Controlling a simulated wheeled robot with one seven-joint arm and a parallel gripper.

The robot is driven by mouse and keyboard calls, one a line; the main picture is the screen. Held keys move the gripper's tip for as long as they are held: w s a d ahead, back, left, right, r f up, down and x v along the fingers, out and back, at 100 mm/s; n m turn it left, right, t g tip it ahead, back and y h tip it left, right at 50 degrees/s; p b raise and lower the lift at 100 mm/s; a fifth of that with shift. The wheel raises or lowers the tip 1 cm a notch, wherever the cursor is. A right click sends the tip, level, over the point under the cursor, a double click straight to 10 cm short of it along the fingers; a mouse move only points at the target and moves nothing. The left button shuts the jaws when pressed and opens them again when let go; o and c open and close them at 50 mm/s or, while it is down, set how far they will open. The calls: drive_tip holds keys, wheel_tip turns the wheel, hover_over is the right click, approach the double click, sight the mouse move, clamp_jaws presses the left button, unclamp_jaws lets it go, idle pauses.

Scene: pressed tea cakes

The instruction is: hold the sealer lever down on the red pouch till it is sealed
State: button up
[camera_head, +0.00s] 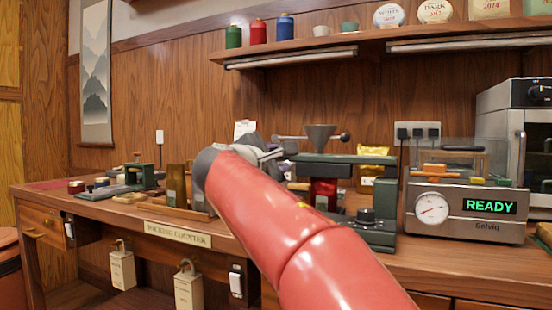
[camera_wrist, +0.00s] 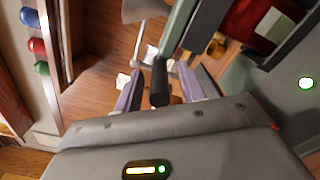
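The sealer is a dark green machine with a long lever arm (camera_head: 345,159) above its base (camera_head: 372,236). The red pouch (camera_head: 325,193) stands upright under the arm; it also shows at the top right of the wrist view (camera_wrist: 250,22). My gripper (camera_head: 272,152) is at the lever's left end in the head view, partly hidden by my red arm. In the wrist view, the lever's black handle (camera_wrist: 160,82) lies between my two purple fingers (camera_wrist: 157,88). Gaps show on both sides of the handle, so the gripper looks open around it.
A metal funnel (camera_head: 320,135) rises behind the lever. A grey machine reading READY (camera_head: 466,215) stands to the right, with a steel oven (camera_head: 512,130) behind it. A gold pouch (camera_head: 374,160) is behind the sealer. Small tools lie on the counter (camera_head: 130,203) at left.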

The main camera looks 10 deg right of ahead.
drive_tip(key=shift+w+d, duration=0.1)
clamp_jaws()
idle(0.3)
